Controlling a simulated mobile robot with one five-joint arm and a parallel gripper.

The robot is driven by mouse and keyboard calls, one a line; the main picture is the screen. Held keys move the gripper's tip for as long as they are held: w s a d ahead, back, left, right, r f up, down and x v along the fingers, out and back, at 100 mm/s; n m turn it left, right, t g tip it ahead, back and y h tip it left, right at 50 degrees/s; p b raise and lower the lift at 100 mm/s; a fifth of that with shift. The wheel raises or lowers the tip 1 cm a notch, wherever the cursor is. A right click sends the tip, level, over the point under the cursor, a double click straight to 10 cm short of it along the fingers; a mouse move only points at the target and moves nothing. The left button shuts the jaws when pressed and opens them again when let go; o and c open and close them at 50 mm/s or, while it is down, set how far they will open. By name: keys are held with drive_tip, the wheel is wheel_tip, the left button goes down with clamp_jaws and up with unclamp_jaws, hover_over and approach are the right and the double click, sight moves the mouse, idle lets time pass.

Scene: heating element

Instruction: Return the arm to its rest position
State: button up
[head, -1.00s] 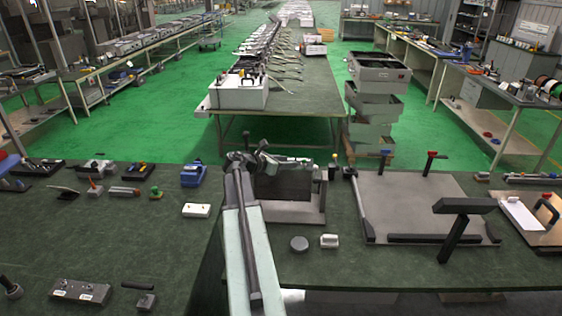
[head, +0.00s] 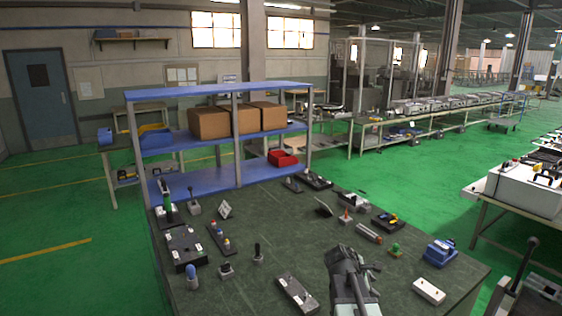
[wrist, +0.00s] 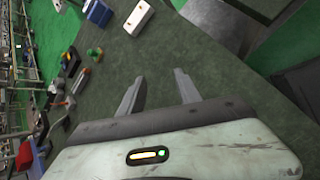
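My arm (head: 352,288) rises from the bottom edge of the head view, right of centre, in front of the dark green workbench (head: 285,243). In the wrist view my gripper (wrist: 158,86) shows two grey fingers spread apart with nothing between them. Below the fingers in that view is only the bench top, and no object touches them. The fingertips are hard to make out in the head view.
A white block (head: 429,291) and a blue device (head: 439,253) lie on the bench right of my arm. Several small switches and fixtures stand to the left. A blue shelf (head: 220,91) with cardboard boxes stands behind.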

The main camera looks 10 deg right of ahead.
drive_tip(key=s+a+f+m+g+y, duration=0.1)
drive_tip(key=s+a+f+m+y, duration=0.1)
drive_tip(key=a+m, duration=0.3)
drive_tip(key=s+a+f+m+y, duration=0.2)
drive_tip(key=s+a+m+y, duration=0.1)
drive_tip(key=a, duration=0.9)
drive_tip(key=s+a+f+m+g+y, duration=0.1)
drive_tip(key=s+a+f+m+y, duration=0.1)
drive_tip(key=s+a+m, duration=0.2)
drive_tip(key=a+m, duration=0.3)
drive_tip(key=a, duration=0.1)
drive_tip(key=shift+s+a+f+g+y, duration=0.15)
drive_tip(key=shift+s+f+g+y, duration=0.15)
drive_tip(key=shift+f+y, duration=0.1)
